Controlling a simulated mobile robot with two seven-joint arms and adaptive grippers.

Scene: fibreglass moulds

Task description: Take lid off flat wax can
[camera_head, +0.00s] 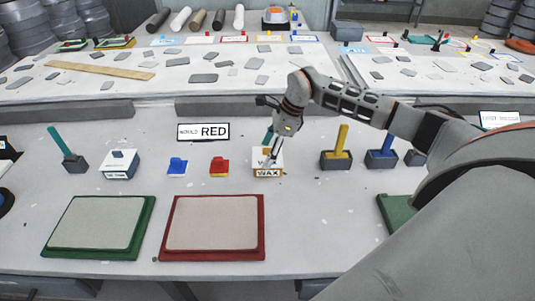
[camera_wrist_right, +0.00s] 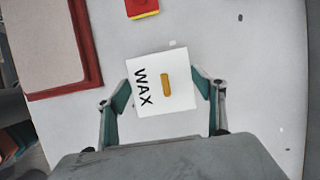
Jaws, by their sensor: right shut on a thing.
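The flat wax can (camera_head: 268,173) stands on the near table, right of the small red block. It has a square white lid (camera_wrist_right: 152,82) with black WAX lettering and a small tan handle in the right wrist view. My right gripper (camera_head: 268,152) reaches down over it from behind. In the right wrist view its two teal fingertips (camera_wrist_right: 163,92) press on opposite sides of the white square. It is shut on the lid, which still appears to sit on the can. My left gripper is not in view.
A green-framed mould (camera_head: 100,224) and a red-framed mould (camera_head: 213,224) lie in front, to the left. A blue block (camera_head: 177,167) and a red block (camera_head: 219,167) stand left of the can. Brush holders with yellow (camera_head: 342,142) and blue handles stand right. A RED sign (camera_head: 203,132) is behind.

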